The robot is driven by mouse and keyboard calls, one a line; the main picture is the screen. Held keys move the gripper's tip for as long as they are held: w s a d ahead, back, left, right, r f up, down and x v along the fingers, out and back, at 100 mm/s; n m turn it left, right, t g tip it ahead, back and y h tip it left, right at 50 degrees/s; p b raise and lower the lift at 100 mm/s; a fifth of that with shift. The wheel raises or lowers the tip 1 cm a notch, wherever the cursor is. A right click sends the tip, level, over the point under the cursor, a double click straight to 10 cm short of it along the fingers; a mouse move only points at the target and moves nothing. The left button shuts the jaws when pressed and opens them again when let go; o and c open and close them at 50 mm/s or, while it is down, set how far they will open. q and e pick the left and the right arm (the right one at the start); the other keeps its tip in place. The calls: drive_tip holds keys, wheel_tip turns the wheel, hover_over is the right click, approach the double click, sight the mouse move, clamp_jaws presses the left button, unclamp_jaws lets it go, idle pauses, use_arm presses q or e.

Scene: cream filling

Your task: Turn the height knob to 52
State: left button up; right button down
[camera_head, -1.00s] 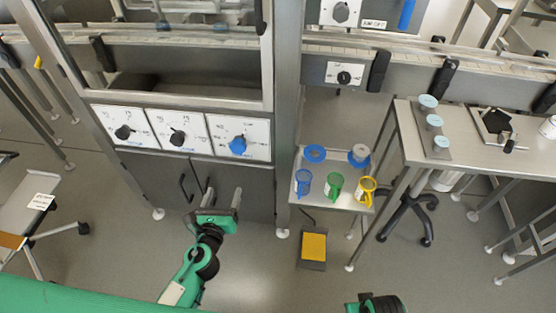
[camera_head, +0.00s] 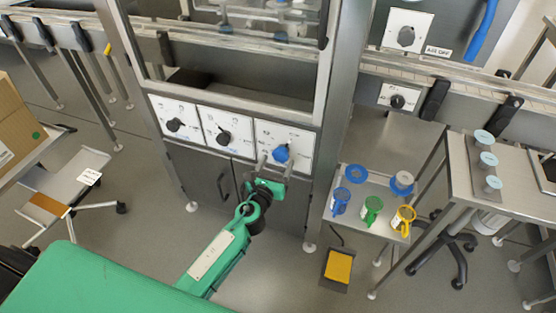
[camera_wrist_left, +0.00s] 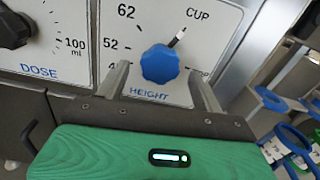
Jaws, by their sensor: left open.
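The blue height knob (camera_head: 281,153) sits on the rightmost white dial panel of the machine. In the left wrist view the knob (camera_wrist_left: 160,64) has a pointer aimed up and right, near the CUP mark. The marks 62 and 52 are to its left, and a lower one is partly hidden by a finger. My left gripper (camera_head: 275,166) is open just below and in front of the knob. In the wrist view its fingers (camera_wrist_left: 158,78) stand on either side of the knob's lower part, apart from it. My right gripper is not in view.
Two black knobs (camera_head: 174,125) (camera_head: 223,137) are on panels to the left; the wrist view labels the near one DOSE (camera_wrist_left: 12,28). A cabinet door handle (camera_head: 221,186) is below. A side table with blue, green and yellow jugs (camera_head: 372,210) stands right.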

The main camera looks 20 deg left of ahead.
use_arm(q)
drive_tip(key=shift+w, duration=0.9)
drive_tip(key=c, duration=1)
